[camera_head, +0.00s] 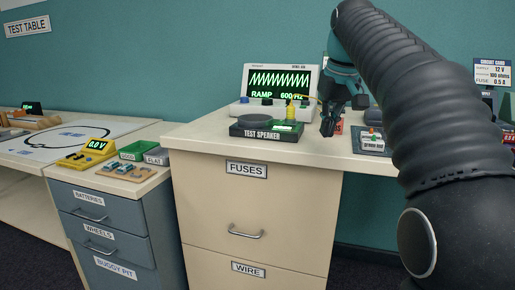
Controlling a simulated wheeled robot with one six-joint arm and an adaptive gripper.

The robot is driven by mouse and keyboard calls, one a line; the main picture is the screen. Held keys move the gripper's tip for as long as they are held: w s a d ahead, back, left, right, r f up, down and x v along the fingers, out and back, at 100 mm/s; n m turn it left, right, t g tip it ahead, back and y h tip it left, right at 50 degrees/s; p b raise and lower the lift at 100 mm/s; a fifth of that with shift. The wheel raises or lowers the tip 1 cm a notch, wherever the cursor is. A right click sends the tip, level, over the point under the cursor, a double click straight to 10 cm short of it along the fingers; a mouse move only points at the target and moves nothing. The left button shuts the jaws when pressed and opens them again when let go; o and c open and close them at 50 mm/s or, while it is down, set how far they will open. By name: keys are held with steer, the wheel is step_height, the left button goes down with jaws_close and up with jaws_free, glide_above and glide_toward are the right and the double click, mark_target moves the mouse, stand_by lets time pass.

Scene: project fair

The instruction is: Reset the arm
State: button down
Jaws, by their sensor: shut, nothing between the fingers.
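My arm (420,110) rises from the lower right, bends at the top and comes down over the cream cabinet's worktop. My gripper (329,130) points down there, shut and empty, just right of the oscilloscope and close to the worktop. A small red item (339,128) shows right beside the fingertips. I cannot tell whether they touch. The arm hides part of the worktop and wall on the right.
The cream cabinet (215,210) carries the oscilloscope (280,80), a black test speaker (267,128) and a grey board (372,141). A yellow meter (85,155) and small trays stand on the lower blue-grey cabinet (160,215) at left. The worktop's front edge is clear.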

steer(key=s+f+m+t, duration=0.2)
steer(key=s+f, duration=2.5)
steer(key=s, duration=0.1)
steer(key=shift+h, duration=0.3)
